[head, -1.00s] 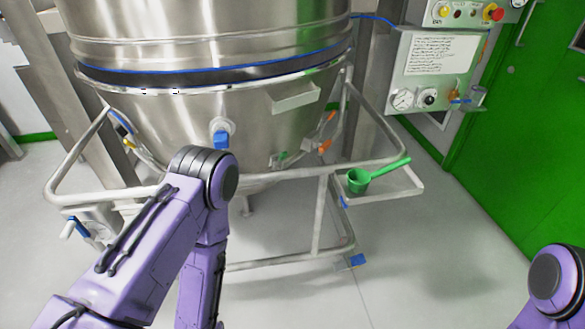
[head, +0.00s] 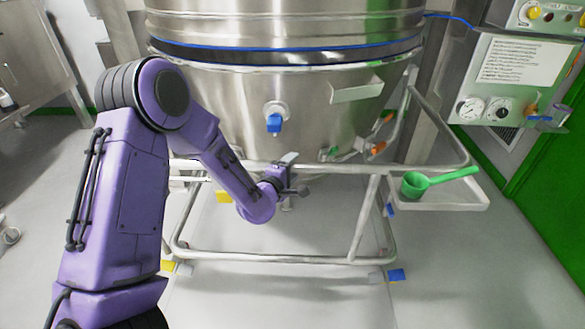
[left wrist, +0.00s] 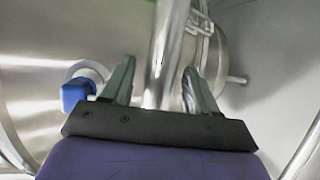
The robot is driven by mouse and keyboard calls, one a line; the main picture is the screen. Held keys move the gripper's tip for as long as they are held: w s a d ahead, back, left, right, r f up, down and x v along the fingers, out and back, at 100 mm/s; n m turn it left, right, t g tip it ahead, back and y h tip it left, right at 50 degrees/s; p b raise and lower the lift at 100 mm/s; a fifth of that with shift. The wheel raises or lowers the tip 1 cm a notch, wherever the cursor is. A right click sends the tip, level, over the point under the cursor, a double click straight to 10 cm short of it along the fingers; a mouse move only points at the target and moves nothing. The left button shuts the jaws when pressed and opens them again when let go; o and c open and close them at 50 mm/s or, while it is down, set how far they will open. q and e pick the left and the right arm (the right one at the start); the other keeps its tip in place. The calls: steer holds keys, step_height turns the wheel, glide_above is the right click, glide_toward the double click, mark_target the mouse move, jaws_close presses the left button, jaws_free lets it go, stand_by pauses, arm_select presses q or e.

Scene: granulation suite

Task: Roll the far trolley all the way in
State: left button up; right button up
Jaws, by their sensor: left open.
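The trolley (head: 342,168) is a pale tubular steel frame around a large conical steel bowl (head: 230,110). Its lower rail (head: 300,259) runs near the floor, with blue and yellow parts at the feet. My left gripper (head: 288,186) is at the middle of the trolley's front rail. In the left wrist view my left gripper (left wrist: 160,70) is open, with one finger on each side of the rail (left wrist: 163,55). I cannot tell whether the fingers touch it. My right gripper is out of view.
A green scoop (head: 418,184) lies on a side tray (head: 455,204) at the trolley's right. A control panel with gauges (head: 515,75) stands at the right, near a green door (head: 555,160). The floor in front is clear.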

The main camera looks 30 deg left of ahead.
arm_select(q)
steer(key=shift+w+a+f, duration=0.1)
steer(key=shift+w, duration=0.6)
jaws_close()
steer(key=shift+w+a+r, duration=0.1)
steer(key=shift+w+a, duration=0.3)
steer(key=shift+w, duration=0.2)
steer(key=shift+w+a+r, duration=0.1)
steer(key=shift+w+a, duration=0.3)
steer(key=shift+w, duration=0.15)
jaws_free()
steer(key=shift+f, duration=0.1)
